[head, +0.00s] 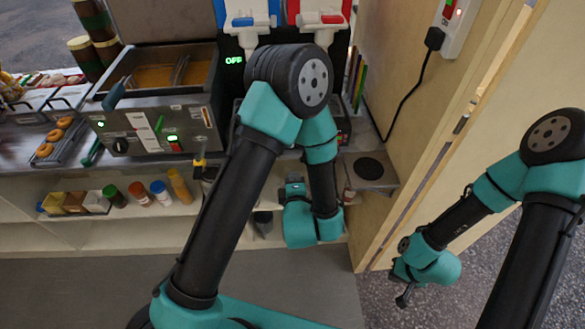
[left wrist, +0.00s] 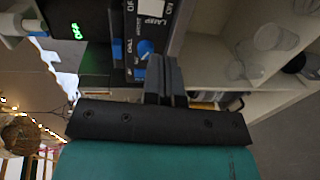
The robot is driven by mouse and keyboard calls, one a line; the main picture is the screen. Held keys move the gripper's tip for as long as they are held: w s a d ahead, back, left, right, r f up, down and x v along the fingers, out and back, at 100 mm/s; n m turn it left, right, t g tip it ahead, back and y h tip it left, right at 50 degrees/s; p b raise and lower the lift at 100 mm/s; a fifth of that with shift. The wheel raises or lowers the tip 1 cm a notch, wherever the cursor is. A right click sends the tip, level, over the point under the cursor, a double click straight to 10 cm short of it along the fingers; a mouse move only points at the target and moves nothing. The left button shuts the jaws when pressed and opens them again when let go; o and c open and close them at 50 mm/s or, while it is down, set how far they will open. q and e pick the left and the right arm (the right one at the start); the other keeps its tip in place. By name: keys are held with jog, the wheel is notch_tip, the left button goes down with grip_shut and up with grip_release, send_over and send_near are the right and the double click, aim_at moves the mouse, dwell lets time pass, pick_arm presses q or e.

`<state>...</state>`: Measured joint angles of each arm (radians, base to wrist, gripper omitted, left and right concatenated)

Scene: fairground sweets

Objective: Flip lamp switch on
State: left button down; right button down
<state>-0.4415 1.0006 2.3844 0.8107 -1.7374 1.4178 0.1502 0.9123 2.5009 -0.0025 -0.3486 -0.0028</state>
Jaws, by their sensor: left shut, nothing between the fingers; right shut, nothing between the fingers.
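A black control panel (left wrist: 133,28) with white lettering, including the word LAMP, shows at the top of the left wrist view. Blue parts (left wrist: 145,47) sit on it below that word; I cannot tell which is the lamp switch or its position. My left gripper (left wrist: 160,62) is shut and empty, its fingertips close to the blue parts; I cannot tell whether they touch. In the head view my left gripper (head: 294,181) is below the counter edge, and my left arm hides most of the panel. My right gripper (head: 404,298) is shut and empty, low at the right.
A green OFF display (head: 234,60) glows beside the blue and red dispensers (head: 318,15). A fryer (head: 155,120) and doughnut tray (head: 60,142) stand left. Bottles (head: 160,192) line the shelf below. A wooden wall (head: 405,130) with a power strip (head: 458,22) bounds the right.

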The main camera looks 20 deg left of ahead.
pick_arm(q)
jog(key=x, duration=1.3)
jog(key=shift+w, duration=0.1)
